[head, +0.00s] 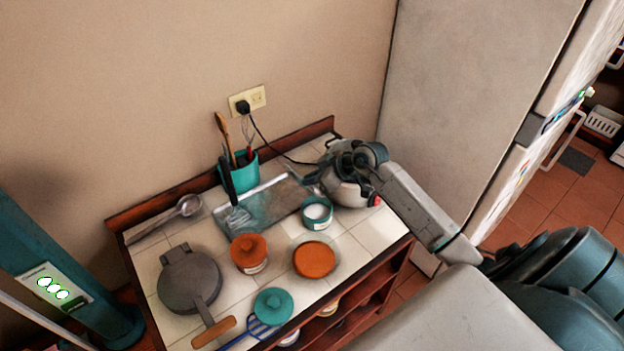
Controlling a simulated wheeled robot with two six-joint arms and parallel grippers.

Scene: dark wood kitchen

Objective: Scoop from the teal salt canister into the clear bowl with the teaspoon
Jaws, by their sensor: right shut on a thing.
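The teal salt canister (317,213) stands open on the tiled counter, with white salt showing at its mouth. My right gripper (314,176) is just behind and above it, in front of the kettle, and is shut on a thin thing that I take for the teaspoon. The spoon's shape is mostly lost against the gripper and kettle, and I cannot see whether its bowl carries salt. A round vessel with an orange top or filling (315,260) sits in front of the canister. I cannot tell whether it is the clear bowl. My left gripper is not in view.
A metal tray (262,205), a teal utensil pot (238,172), a ladle (187,207), an orange lidded jar (249,253), a round iron (190,280) and a teal lid (273,306) crowd the counter.

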